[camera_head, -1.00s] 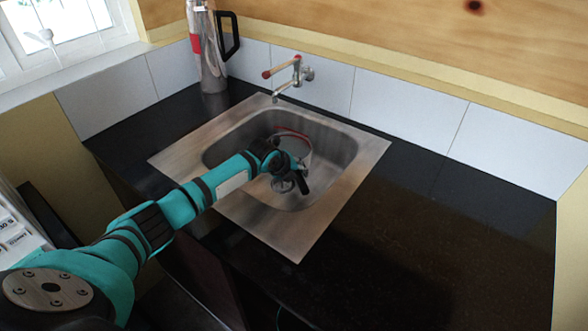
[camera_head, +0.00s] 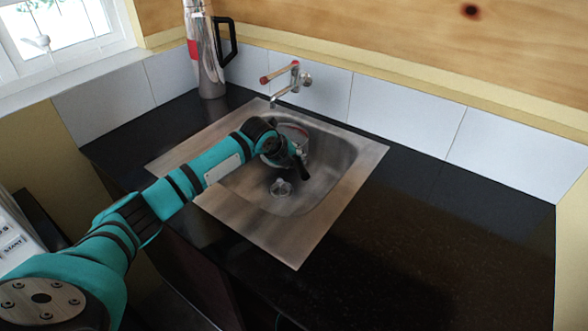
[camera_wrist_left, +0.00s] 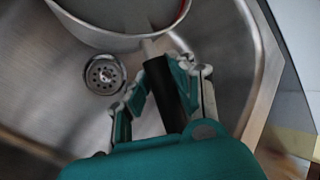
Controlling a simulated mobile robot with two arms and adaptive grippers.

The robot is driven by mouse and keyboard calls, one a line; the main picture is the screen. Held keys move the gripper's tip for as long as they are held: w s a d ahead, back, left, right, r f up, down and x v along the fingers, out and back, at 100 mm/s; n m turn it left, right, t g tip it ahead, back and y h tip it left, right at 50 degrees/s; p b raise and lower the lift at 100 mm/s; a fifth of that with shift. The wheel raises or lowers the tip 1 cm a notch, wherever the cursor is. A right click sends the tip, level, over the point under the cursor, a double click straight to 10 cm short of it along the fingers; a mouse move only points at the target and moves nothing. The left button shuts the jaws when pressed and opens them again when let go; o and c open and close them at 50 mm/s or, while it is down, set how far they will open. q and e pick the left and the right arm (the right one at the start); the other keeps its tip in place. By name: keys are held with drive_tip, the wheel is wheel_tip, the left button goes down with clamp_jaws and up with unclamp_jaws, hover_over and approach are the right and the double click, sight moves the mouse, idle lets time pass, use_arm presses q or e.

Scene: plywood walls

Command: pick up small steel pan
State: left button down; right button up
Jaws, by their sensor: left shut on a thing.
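The small steel pan (camera_head: 298,136) is in the sink, partly hidden behind my left arm in the head view. In the left wrist view the round steel pan (camera_wrist_left: 120,38) shows at the top, cut off by the frame, with its dark handle (camera_wrist_left: 168,85) reaching down between my fingers. My left gripper (camera_wrist_left: 160,90) is shut on that handle; it also shows in the head view (camera_head: 299,168). Whether the pan touches the sink bottom is hard to tell. My right gripper is not in view.
The steel sink (camera_head: 230,206) has a drain (camera_head: 281,188) in its floor. A tap (camera_head: 288,84) reaches from the tiled wall behind. A tall steel flask (camera_head: 208,60) with a black handle stands at the back left. The dark counter (camera_head: 430,220) on the right is clear.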

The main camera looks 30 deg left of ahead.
use_arm(q)
wheel_tip(320, 180, up, 5)
drive_tip(key=shift+w+r, duration=0.1)
drive_tip(key=shift+w, duration=0.05)
drive_tip(key=s+d+b, duration=0.1)
drive_tip(key=s+d, duration=0.2)
drive_tip(key=s, duration=0.5)
drive_tip(key=s+d+b, duration=0.1)
drive_tip(key=s+d, duration=0.2)
drive_tip(key=s, duration=0.5)
drive_tip(key=shift+s, duration=0.4)
drive_tip(key=shift+d, duration=0.15)
drive_tip(key=shift+s, duration=0.1)
